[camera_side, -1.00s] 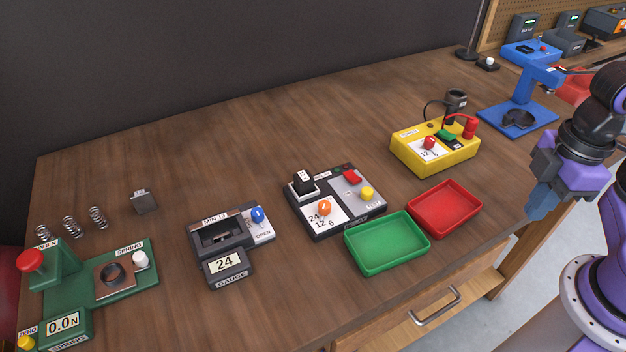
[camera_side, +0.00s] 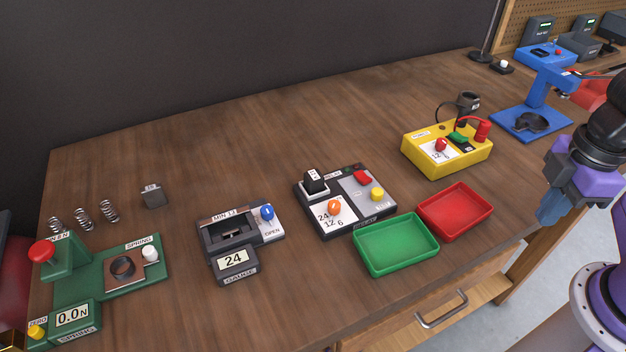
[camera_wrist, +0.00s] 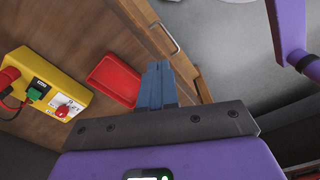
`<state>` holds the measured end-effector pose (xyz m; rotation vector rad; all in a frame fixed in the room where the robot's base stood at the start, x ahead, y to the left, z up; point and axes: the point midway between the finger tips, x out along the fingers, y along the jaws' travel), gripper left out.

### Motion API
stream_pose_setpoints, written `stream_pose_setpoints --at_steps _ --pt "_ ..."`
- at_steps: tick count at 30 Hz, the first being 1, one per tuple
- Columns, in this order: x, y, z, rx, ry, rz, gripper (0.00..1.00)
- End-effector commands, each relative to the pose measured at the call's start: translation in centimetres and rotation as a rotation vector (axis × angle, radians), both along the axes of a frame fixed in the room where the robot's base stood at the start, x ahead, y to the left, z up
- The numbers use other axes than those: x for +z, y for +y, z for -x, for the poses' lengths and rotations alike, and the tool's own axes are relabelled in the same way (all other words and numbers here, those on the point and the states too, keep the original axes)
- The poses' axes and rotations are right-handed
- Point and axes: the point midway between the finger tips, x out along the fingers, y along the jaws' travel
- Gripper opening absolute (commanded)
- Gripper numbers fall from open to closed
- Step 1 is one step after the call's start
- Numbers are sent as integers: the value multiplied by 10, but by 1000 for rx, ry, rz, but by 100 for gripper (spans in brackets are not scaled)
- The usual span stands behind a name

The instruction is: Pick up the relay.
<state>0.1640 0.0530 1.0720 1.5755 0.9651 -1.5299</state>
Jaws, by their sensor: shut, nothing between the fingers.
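The relay (camera_side: 314,182) appears to be a small black block with a white label. It stands upright in the white-edged socket at the back left of a grey and black tester (camera_side: 350,199). My gripper (camera_side: 549,212) is at the far right, beyond the red tray and far from the relay. Its blue fingers (camera_wrist: 157,80) are shut together with nothing between them. The relay is not in the wrist view.
A green tray (camera_side: 396,247) and a red tray (camera_side: 457,213) lie right of the tester. A yellow tester (camera_side: 447,157) with leads stands behind them. A gauge (camera_side: 236,245), a grey block (camera_side: 154,196) and a green spring tester (camera_side: 100,280) are left. Bare wood lies behind.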

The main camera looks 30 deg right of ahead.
Motion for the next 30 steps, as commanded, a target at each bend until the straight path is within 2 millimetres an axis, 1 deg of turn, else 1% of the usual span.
stream_pose_setpoints --at_steps 3,5,6,8,9,17,20,23,26,30 --pt "0 0 0 0 0 0 0" --pt "0 0 0 0 0 0 20" --pt "0 0 0 0 0 0 33" --pt "0 0 0 0 0 0 52" --pt "0 0 0 0 0 0 64" --pt "0 0 0 -1 0 0 64" --pt "2 4 -4 -26 0 1 64" --pt "8 17 -17 -109 1 3 64" --pt "18 37 -38 -257 2 9 64" --pt "32 71 -73 -505 3 18 64"
